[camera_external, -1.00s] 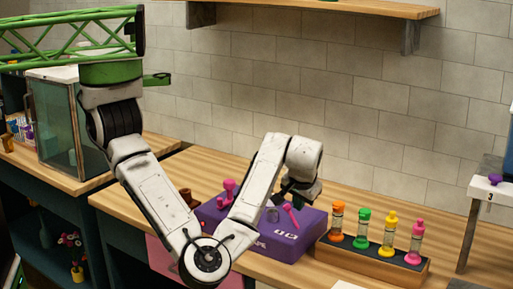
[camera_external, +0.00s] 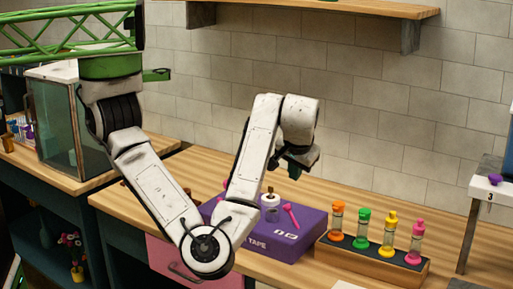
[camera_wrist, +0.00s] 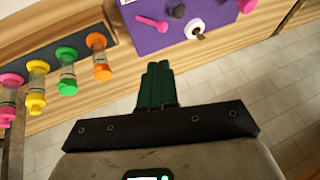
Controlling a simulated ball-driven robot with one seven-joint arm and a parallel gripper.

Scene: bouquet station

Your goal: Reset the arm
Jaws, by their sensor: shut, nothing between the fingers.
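My gripper (camera_external: 290,168) is raised above the purple box on the wooden counter. In the wrist view, my gripper (camera_wrist: 158,68) has its dark green fingers together with nothing between them. Part of the box is hidden behind my forearm. It also shows at the top of the wrist view (camera_wrist: 150,42), apart from my fingers.
A wooden rack (camera_external: 372,262) with orange, green, yellow and pink topped vials stands right of the box. A glass case (camera_external: 62,125) is at the left. A shelf (camera_external: 340,8) hangs above, and a numbered stand (camera_external: 492,190) is at the right. Bare counter lies behind the box.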

